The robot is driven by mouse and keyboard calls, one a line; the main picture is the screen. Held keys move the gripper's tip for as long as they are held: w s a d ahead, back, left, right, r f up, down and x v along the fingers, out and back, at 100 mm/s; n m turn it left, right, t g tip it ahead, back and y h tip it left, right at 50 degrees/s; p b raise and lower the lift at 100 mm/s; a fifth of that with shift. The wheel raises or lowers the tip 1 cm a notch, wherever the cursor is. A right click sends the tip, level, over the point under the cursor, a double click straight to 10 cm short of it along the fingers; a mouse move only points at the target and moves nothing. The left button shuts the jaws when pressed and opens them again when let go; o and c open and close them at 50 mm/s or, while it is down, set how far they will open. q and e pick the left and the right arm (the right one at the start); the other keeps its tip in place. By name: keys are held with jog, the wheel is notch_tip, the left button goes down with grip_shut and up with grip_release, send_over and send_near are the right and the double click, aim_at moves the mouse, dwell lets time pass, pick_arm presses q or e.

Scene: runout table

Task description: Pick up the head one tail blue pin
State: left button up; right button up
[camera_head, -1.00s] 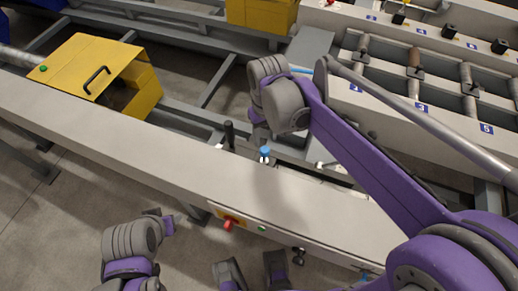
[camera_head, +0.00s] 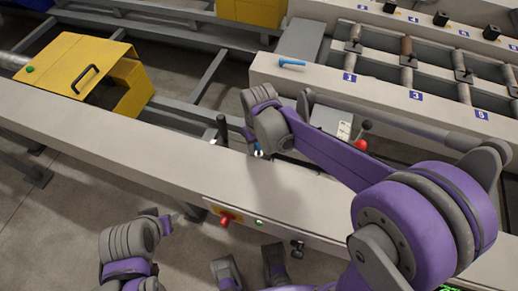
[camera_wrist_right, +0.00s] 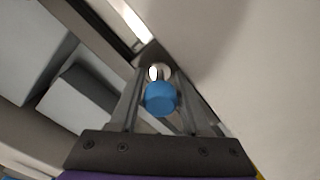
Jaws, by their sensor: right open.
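The blue pin (camera_head: 258,152) stands at the inner edge of the long pale beam. Little of it shows in the head view, under my right wrist. In the right wrist view its blue head (camera_wrist_right: 161,99) lies between the fingers of my right gripper (camera_wrist_right: 158,82), with a shiny round part beyond it. Those fingers are open, and I cannot tell whether either touches the pin.
A black upright handle (camera_head: 221,128) stands left of the pin. The pale beam (camera_head: 130,150) crosses the view, with a red knob (camera_head: 225,220) on its near side. A red-knobbed lever (camera_head: 361,144) lies beyond my right arm.

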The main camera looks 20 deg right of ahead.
grip_shut()
jog(key=shift+r, duration=0.1)
dwell(0.3)
notch_tip(320, 180, up, 10)
jog(key=shift+r+p, duration=0.1)
jog(key=shift+p, duration=0.85)
jog(key=shift+r, duration=0.3)
